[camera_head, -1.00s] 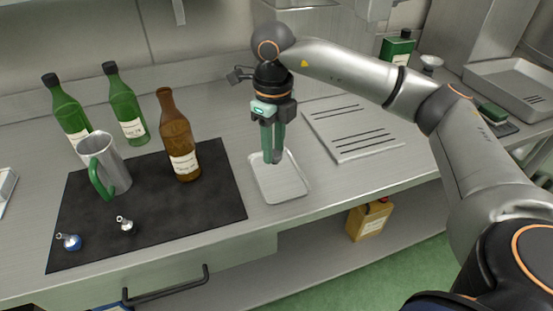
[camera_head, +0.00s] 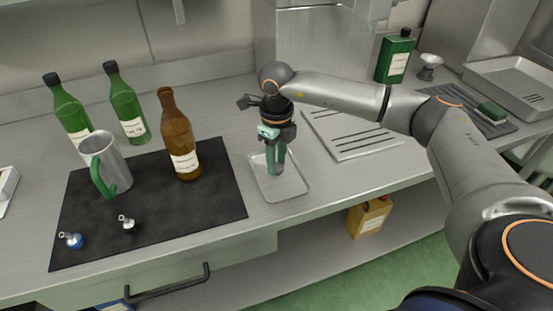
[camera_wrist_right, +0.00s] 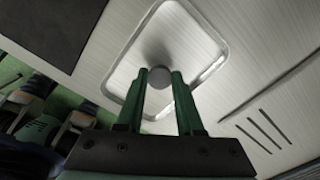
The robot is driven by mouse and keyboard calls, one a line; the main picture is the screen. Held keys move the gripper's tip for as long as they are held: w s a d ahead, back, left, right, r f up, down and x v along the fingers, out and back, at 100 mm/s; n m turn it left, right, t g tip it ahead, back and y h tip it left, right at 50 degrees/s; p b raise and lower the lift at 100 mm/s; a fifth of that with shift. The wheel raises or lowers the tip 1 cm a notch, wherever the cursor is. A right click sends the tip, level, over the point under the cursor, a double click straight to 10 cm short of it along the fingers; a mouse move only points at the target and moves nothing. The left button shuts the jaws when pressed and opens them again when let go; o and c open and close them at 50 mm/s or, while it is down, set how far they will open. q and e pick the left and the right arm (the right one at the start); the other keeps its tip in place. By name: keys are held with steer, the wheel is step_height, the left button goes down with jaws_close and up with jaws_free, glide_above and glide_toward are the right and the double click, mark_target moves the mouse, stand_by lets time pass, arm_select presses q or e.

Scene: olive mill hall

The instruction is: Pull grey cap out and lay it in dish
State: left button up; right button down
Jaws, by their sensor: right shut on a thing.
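The grey cap (camera_wrist_right: 160,77) sits between the fingertips of my right gripper (camera_head: 276,174), which is shut on it. In the head view the cap (camera_head: 275,172) shows only as a small grey bit at the fingertips. The dish (camera_head: 297,187) is a shallow pale rectangular tray; the gripper points down into it. In the wrist view the dish (camera_wrist_right: 205,40) lies just beyond the cap; I cannot tell whether the cap touches its floor. The brown bottle (camera_head: 178,135) stands upright on the dark mat with no cap visible on its mouth. My left gripper is not in view.
Two green bottles (camera_head: 127,112) stand behind. A slotted plate (camera_head: 350,132) lies right of the dish.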

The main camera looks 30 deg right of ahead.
mark_target(277, 166)
steer(key=c, duration=0.5)
jaws_free()
steer(key=shift+f, duration=0.1)
steer(key=shift+c, duration=0.2)
steer(key=shift+r, duration=0.25)
step_height(277, 166, up, 12)
steer(key=shift+f, duration=0.1)
